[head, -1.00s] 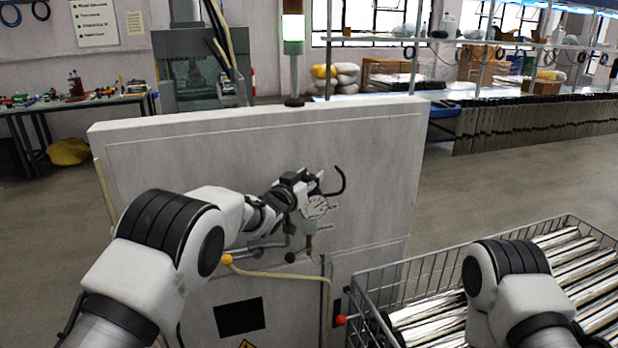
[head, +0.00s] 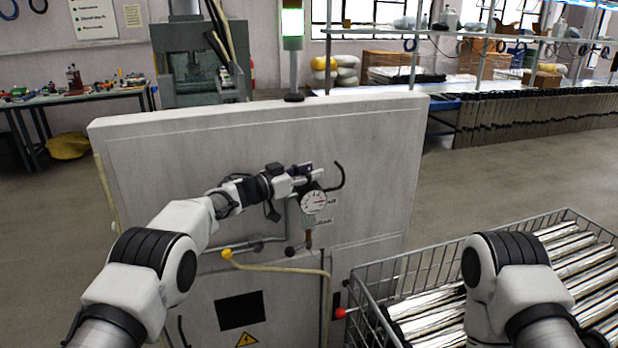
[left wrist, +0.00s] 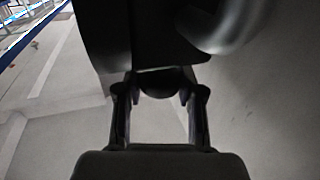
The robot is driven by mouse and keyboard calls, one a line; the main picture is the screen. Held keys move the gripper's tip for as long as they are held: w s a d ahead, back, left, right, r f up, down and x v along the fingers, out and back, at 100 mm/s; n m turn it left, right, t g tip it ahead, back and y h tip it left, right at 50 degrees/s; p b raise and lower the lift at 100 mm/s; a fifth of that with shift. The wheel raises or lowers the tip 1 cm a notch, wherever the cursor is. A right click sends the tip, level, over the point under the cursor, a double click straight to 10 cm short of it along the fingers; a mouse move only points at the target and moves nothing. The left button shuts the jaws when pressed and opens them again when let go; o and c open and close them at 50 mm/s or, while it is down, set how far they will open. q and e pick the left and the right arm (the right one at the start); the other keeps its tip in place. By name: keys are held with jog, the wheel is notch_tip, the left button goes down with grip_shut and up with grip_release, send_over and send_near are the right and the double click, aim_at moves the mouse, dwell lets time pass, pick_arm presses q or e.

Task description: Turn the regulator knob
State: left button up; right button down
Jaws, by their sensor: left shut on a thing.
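The regulator stands on the front of the grey cabinet, with a round white gauge (head: 313,202) facing me. My left gripper (head: 308,172) is at the regulator, just above the gauge, and its arm comes in from the left. In the left wrist view, the left gripper (left wrist: 160,98) has its two fingers on either side of a dark rounded piece, which looks like the regulator knob (left wrist: 158,82). It is shut on that knob. In the head view the gripper largely hides the knob. My right arm shows at lower right, but its gripper is out of frame.
The grey cabinet (head: 200,155) fills the middle. A black hook-shaped piece (head: 340,176) is right beside the gripper. A yellow-ended lever (head: 227,254) and pipes lie below. A wire basket (head: 400,270) of metal tubes stands at lower right.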

pick_arm(q)
jog(key=shift+m+g+b, duration=0.3)
jog(key=shift+g, duration=0.1)
jog(key=shift+r, duration=0.1)
jog(key=o, duration=1.2)
jog(key=shift+c, duration=0.2)
jog(key=shift+a, duration=0.1)
jog(key=v, duration=1.2)
jog(key=shift+f, duration=0.2)
